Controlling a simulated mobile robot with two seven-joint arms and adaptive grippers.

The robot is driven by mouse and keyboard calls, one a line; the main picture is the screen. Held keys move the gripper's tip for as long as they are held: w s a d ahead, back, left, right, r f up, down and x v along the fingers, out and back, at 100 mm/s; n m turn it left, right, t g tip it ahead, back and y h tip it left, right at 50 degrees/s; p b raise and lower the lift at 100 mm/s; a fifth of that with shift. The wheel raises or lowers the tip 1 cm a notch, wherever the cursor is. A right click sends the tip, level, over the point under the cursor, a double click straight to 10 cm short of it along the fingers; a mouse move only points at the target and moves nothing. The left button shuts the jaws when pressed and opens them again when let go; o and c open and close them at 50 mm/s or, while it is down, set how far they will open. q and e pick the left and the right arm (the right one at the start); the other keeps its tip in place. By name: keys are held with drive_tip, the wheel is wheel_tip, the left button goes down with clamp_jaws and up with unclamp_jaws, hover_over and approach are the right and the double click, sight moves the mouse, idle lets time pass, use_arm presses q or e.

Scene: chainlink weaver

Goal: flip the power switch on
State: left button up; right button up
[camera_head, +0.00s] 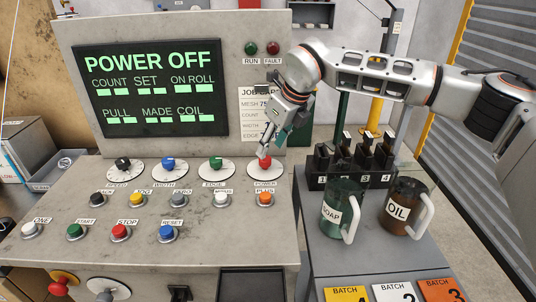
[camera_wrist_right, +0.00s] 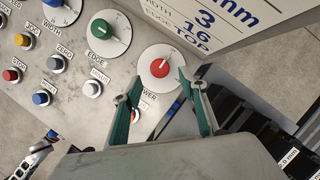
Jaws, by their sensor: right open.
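The power switch is a red knob on a round white dial (camera_head: 266,168), at the right end of the dial row on the console, with a POWER label below it. In the wrist view the red knob (camera_wrist_right: 160,68) lies just beyond my fingertips. My right gripper (camera_head: 266,154) is open and empty, just above the knob in the head view. Its green-padded fingers (camera_wrist_right: 156,90) spread on either side of the knob's lower edge in the wrist view; I cannot tell whether they touch. The screen (camera_head: 152,88) reads POWER OFF. My left gripper is not in view.
Green, blue and black dials (camera_head: 168,170) stand left of the switch. Several push buttons (camera_head: 121,232) fill the panel below.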

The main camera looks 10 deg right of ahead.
sight(266, 159)
drive_tip(key=shift+x, duration=2.75)
drive_tip(key=c, duration=1.1)
